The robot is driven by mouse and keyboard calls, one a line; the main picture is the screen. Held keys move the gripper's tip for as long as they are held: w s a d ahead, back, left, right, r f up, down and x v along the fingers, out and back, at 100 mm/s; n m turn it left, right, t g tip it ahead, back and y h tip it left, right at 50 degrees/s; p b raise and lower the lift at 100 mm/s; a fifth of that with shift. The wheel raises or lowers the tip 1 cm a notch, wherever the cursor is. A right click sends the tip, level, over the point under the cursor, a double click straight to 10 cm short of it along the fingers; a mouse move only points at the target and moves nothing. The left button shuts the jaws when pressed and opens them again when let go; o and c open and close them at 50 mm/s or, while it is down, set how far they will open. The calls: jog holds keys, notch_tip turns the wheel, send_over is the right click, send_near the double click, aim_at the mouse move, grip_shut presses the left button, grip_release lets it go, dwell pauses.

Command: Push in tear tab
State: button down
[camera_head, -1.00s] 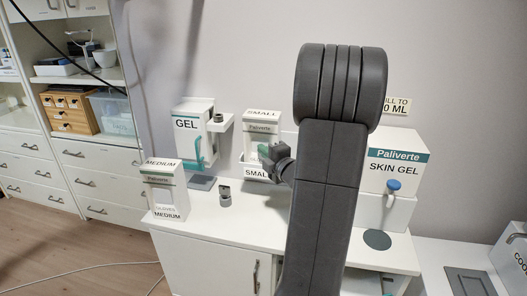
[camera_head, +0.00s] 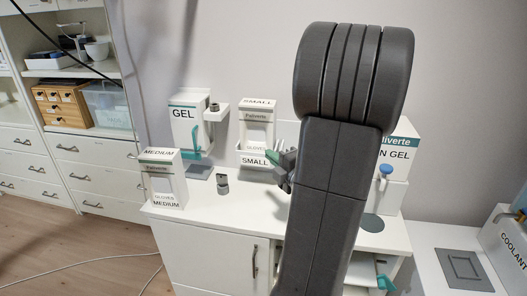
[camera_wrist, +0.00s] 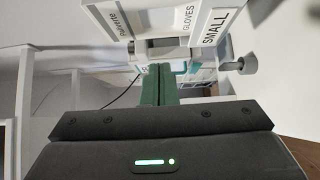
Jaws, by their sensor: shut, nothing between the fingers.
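The white SMALL glove box (camera_head: 257,131) stands upright against the wall, in a holder at the back of the counter. A pale panel shows between its Paliverte band and its GLOVES label; I cannot tell whether the tear tab there is in or out. In the wrist view the box (camera_wrist: 176,18) is turned sideways at the top. My gripper (camera_head: 271,156) is at the lower right of the box's front, partly hidden by its own arm. Its green fingers (camera_wrist: 158,84) are shut and empty. I cannot tell whether they touch the box.
A MEDIUM glove box (camera_head: 163,179) stands at the counter's front left. A skin gel dispenser (camera_head: 399,162) is at the right, partly behind my arm.

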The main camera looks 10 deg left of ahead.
jog(key=shift+v, duration=1)
jog(key=shift+w, duration=0.1)
